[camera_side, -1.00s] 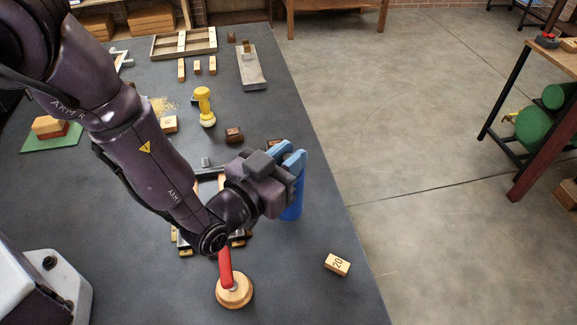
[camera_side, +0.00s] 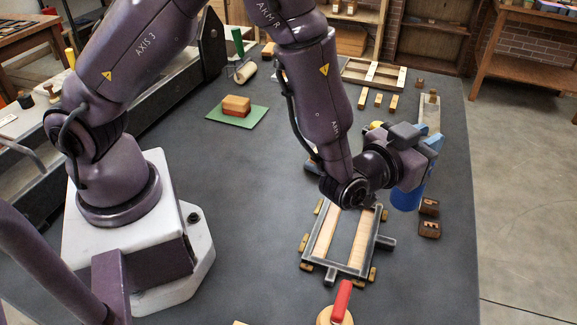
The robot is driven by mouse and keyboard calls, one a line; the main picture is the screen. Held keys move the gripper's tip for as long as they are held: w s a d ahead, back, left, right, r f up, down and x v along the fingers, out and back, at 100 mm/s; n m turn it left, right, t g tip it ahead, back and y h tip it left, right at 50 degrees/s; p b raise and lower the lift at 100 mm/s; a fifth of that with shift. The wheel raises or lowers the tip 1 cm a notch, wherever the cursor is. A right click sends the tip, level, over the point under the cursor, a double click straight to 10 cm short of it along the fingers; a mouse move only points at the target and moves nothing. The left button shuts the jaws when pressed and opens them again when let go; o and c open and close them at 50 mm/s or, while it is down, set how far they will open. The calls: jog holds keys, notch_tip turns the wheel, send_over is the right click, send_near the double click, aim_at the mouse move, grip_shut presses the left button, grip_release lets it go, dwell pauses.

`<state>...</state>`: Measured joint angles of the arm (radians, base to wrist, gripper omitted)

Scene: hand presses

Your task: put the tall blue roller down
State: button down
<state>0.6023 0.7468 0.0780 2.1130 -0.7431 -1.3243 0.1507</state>
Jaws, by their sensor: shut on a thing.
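The tall blue roller (camera_side: 406,199) is a plain blue cylinder at the right of the side view. It hangs below my gripper (camera_side: 428,158), whose light blue fingers are shut on its upper part. The roller looks about upright. My wrist and fingers hide its top. I cannot tell whether its lower end touches the dark tabletop.
Two dark brown blocks (camera_side: 429,207) sit just right of the roller. A metal frame with wooden strips (camera_side: 345,242) lies in front, and a red-handled wooden tool (camera_side: 339,302) stands nearer. A green mat (camera_side: 214,112) bears blocks. Dark tabletop left of the frame is clear.

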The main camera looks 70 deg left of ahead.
jog(key=s+a+n+g+y, duration=0.3)
jog(key=a+n+y, duration=0.1)
jog(key=a, duration=0.4)
jog(key=s+a+f+n+g+y, duration=0.1)
jog(key=s+a+n+g+y, duration=0.3)
jog(key=a, duration=0.5)
jog(key=s+a+n+g+y, duration=0.25)
jog(key=a+y, duration=0.25)
jog(key=a, duration=0.3)
jog(key=s+a+n+g+y, duration=0.2)
jog(key=s+a+n+g, duration=0.35)
jog(key=s+g, duration=0.3)
notch_tip(320, 180, down, 8)
jog(key=shift+s+d, duration=0.2)
jog(key=shift+d, duration=0.05)
jog(key=shift+r, duration=0.1)
jog(key=c, duration=1)
grip_release()
